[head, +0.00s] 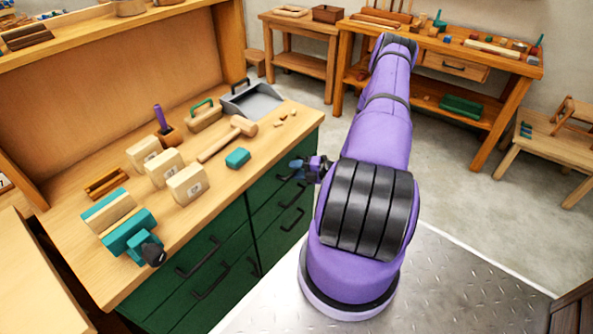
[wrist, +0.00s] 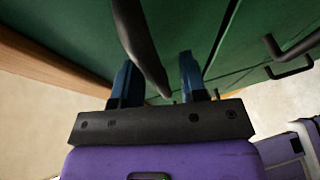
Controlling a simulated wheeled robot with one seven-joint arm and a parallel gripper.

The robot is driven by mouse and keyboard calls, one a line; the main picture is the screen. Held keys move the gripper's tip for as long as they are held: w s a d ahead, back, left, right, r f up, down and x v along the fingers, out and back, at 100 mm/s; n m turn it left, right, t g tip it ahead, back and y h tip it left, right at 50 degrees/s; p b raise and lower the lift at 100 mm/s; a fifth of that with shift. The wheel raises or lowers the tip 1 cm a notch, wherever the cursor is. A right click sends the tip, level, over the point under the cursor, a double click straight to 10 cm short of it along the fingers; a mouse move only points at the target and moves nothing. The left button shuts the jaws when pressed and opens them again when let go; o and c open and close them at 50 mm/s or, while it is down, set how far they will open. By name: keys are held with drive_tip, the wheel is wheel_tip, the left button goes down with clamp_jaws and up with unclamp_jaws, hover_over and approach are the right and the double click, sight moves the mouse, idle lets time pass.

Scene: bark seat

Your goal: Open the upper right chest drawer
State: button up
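The chest (head: 215,250) has dark green drawer fronts with black bar handles under a wooden top. The upper right drawer (head: 262,193) looks flush with the front. My gripper (head: 300,166) is at this drawer's upper part, near the chest's right end, and partly covers its handle. In the wrist view, my gripper (wrist: 158,75) has its two blue fingers spread apart. A black handle (wrist: 140,42) passes between them, closer to the left finger. I cannot tell whether it touches that finger. Another handle (wrist: 290,62) shows at the right.
The wooden top (head: 110,278) holds a mallet (head: 228,137), several blocks, a vise (head: 138,240) and a grey dustpan (head: 250,100). My purple arm hides part of the floor. A workbench (head: 440,75) stands at the back, with clear floor before it.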

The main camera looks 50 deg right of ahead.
clamp_jaws()
